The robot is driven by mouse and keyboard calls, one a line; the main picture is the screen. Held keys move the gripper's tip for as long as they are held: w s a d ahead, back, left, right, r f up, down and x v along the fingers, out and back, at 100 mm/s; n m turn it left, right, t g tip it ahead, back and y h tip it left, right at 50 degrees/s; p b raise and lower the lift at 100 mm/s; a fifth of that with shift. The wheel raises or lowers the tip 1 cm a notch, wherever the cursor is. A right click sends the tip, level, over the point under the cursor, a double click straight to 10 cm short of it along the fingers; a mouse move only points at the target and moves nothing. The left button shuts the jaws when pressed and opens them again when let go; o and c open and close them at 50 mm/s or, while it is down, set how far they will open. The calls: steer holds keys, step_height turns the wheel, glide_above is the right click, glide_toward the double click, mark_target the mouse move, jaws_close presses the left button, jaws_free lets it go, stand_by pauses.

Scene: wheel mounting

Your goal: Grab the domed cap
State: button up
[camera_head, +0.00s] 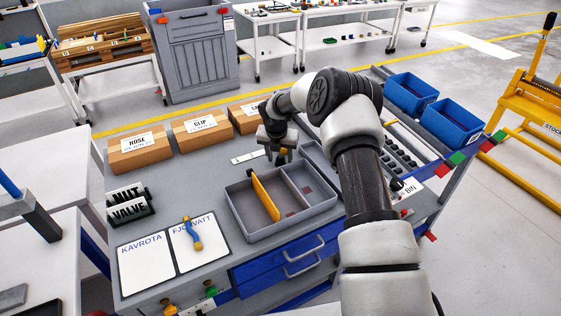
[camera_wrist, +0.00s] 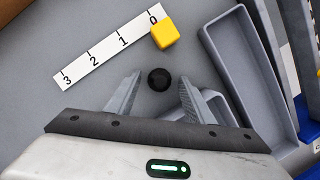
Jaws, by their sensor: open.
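The domed cap (camera_wrist: 158,79) is a small black round piece on the grey worktop in the wrist view. It lies between the tips of my gripper (camera_wrist: 159,77), with a visible gap to each finger. My gripper is open and empty, reaching over the worktop. In the head view my gripper (camera_head: 281,157) is behind the grey divided tray. The cap cannot be made out there, as the gripper covers that spot.
A white number strip (camera_wrist: 110,50) lies left of the cap, with a yellow block (camera_wrist: 165,33) at its zero end. The grey divided tray (camera_head: 240,225) is close by. Cardboard boxes (camera_head: 200,131) stand along the back edge. Blue bins (camera_head: 452,124) stand at the right.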

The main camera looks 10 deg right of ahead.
steer(key=c, duration=1.1)
